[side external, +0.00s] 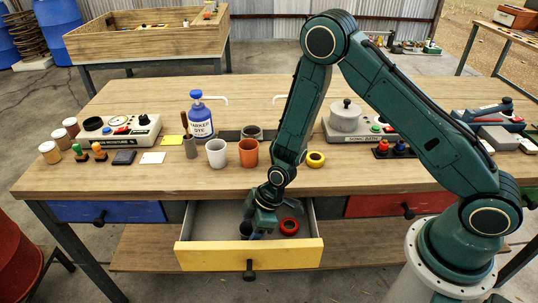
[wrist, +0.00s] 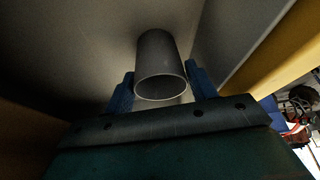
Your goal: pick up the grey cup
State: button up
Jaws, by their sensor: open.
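The grey cup (wrist: 157,58) is a plain cylinder in the wrist view, its open rim facing the camera. It is inside the open yellow-fronted drawer (side external: 250,256). My gripper (wrist: 160,72) is open, with one blue finger on each side of the cup. A gap shows at the left finger; the right finger is close to the cup, and I cannot tell whether it touches. In the side external view my gripper (side external: 256,228) is down inside the drawer, and the cup is mostly hidden or too dark to make out there.
A red ring (side external: 289,226) lies in the drawer right of my gripper. The drawer walls and front are close around it.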

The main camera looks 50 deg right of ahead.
jog(key=shift+x, duration=1.05)
jog(key=c, duration=0.6)
jog(key=shift+r, duration=0.15)
notch_tip(320, 180, up, 20)
dwell(0.4)
dwell(0.6)
